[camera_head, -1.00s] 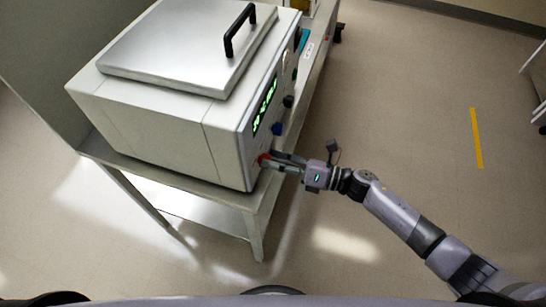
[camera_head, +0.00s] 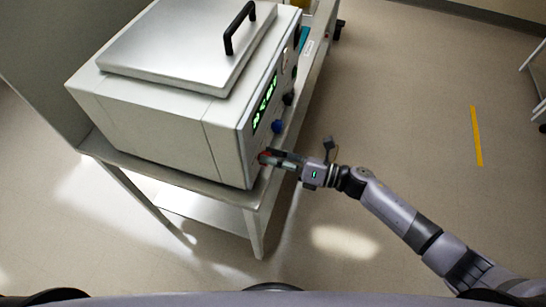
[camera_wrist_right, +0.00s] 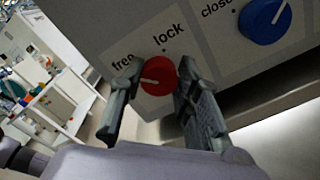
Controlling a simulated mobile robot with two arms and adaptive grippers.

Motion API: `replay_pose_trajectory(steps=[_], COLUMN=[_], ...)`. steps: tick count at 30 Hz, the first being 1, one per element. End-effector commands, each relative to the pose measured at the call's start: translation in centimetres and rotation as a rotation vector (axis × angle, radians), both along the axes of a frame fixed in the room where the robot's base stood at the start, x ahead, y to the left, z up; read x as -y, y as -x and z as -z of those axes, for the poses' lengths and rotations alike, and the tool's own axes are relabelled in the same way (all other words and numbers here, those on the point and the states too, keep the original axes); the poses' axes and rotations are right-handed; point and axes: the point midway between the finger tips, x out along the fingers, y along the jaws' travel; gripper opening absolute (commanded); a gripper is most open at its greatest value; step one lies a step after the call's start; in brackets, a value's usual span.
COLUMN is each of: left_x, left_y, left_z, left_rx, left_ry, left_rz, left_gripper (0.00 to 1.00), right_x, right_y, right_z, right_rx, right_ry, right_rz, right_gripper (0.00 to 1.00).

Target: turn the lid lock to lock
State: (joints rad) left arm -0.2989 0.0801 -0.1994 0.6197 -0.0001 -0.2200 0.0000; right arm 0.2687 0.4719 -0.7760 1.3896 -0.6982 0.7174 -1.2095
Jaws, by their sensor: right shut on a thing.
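The lid lock is a small red knob (camera_wrist_right: 158,77) with a white pointer line, on the grey front panel below the words "free" and "lock". In the right wrist view its pointer lies toward the left, nearer "free" than "lock". In the head view the red knob (camera_head: 263,157) shows at the near lower corner of the white box's (camera_head: 165,122) front. My right gripper (camera_head: 269,158) reaches it from the right. Its fingers (camera_wrist_right: 160,72) stand on either side of the knob, shut on it. My left gripper is not in view.
A larger blue knob (camera_wrist_right: 265,20) sits beside the lock, near the word "close"; it also shows in the head view (camera_head: 277,126). A black knob (camera_head: 288,98) and a green display (camera_head: 264,102) are farther along. The box stands on a metal table (camera_head: 225,193).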

Motion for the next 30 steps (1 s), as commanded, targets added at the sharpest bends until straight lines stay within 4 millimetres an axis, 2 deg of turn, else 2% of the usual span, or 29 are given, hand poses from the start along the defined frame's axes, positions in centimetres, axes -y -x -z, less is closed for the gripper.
replay_pose_trajectory(steps=[3, 14, 30], left_x=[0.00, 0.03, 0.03], left_y=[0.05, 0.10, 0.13], left_z=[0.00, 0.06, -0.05], left_rx=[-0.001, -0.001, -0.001], left_ry=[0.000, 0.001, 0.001], left_rz=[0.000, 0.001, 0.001], left_gripper=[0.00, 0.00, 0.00], right_x=[0.02, 0.05, 0.08], right_y=[-0.01, -0.04, -0.15], right_z=[0.03, 0.07, 0.16], right_rx=[0.000, -0.065, -0.492], right_ry=[0.001, -0.020, -0.159], right_rz=[0.001, 0.001, 0.001], right_gripper=[0.03, 0.03, 0.03])
